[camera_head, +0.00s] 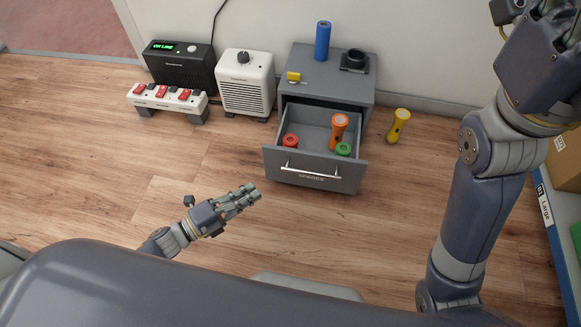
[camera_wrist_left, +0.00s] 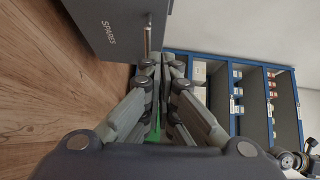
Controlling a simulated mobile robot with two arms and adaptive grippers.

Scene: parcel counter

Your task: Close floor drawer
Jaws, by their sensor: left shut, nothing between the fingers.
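The grey floor drawer (camera_head: 316,176) is pulled out of its low grey cabinet (camera_head: 327,74) against the wall. Its front has a silver bar handle and a label. Inside are an orange flashlight (camera_head: 338,132), a red-topped thing (camera_head: 290,141) and a green-topped thing (camera_head: 343,149). My left gripper (camera_head: 252,192) is shut and empty, in front of and left of the drawer front, apart from it in the head view. In the left wrist view the drawer front (camera_wrist_left: 112,25) shows at the upper left, beside the shut fingers (camera_wrist_left: 163,60). My right gripper (camera_head: 548,40) is raised at the upper right; its finger opening is unclear.
A blue cylinder (camera_head: 322,41), a yellow item and a black holder (camera_head: 355,60) sit on the cabinet. A yellow flashlight (camera_head: 398,125) stands right of it. A heater (camera_head: 246,84), black radio (camera_head: 180,66) and power strip (camera_head: 168,100) stand left. The floor before the drawer is clear.

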